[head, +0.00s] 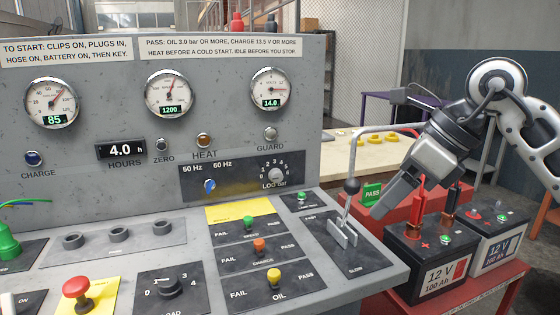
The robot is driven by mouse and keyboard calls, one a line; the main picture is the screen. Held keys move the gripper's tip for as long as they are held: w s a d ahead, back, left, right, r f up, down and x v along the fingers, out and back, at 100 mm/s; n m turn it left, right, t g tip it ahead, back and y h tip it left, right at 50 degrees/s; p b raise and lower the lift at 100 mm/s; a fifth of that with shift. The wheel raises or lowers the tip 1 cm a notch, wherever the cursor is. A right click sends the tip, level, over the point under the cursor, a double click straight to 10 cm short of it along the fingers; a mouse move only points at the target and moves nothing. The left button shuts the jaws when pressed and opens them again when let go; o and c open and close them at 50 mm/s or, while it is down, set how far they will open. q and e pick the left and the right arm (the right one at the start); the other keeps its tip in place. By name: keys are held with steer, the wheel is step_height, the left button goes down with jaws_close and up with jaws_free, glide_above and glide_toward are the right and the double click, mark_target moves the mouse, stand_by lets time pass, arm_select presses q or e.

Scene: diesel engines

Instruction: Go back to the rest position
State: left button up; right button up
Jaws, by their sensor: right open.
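My right arm comes in from the right. Its dark gripper (394,198) points down and left, beyond the right edge of the control panel (190,262) and above the red battery stand. It is open, and I see nothing held in it; its fingers overlap in this view. The nearer 12 V battery (425,258), with red and dark clips on top, stands just right of and below the gripper. My left gripper is not in view.
A lever (344,230) on the FAST/SLOW plate and a bent grey rod (352,186) stand left of the gripper. A second battery (490,240) stands at right. A green PASS sign (371,193) is behind. A pale bench (350,155) lies farther back.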

steer(key=s+a+f+m+g+y, duration=0.2)
steer(key=s+a+m+y, duration=0.1)
steer(key=a+y, duration=0.4)
steer(key=s+a+f+m+g+y, duration=0.1)
steer(key=s+a+f+m+y, duration=0.2)
steer(key=a+y, duration=0.45)
steer(key=d+f+m+t+h, duration=0.55)
steer(key=f+m+t, duration=0.35)
steer(key=m, duration=0.6)
steer(key=d+f+m+t+h, duration=0.4)
steer(key=f+m+t+h, duration=0.4)
steer(key=m, duration=0.8)
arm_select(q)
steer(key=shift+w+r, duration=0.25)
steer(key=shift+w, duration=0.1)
arm_select(e)
steer(key=s+d+f+m+g+h, duration=0.1)
steer(key=s+f+m+g, duration=0.2)
steer(key=s+f, duration=0.3)
steer(key=s+d+f+m+g+h, duration=0.2)
steer(key=s+f+m, duration=0.3)
steer(key=f, duration=0.7)
steer(key=shift+s+g+h, duration=0.3)
steer(key=shift+s+g, duration=0.4)
steer(key=shift+s, duration=0.25)
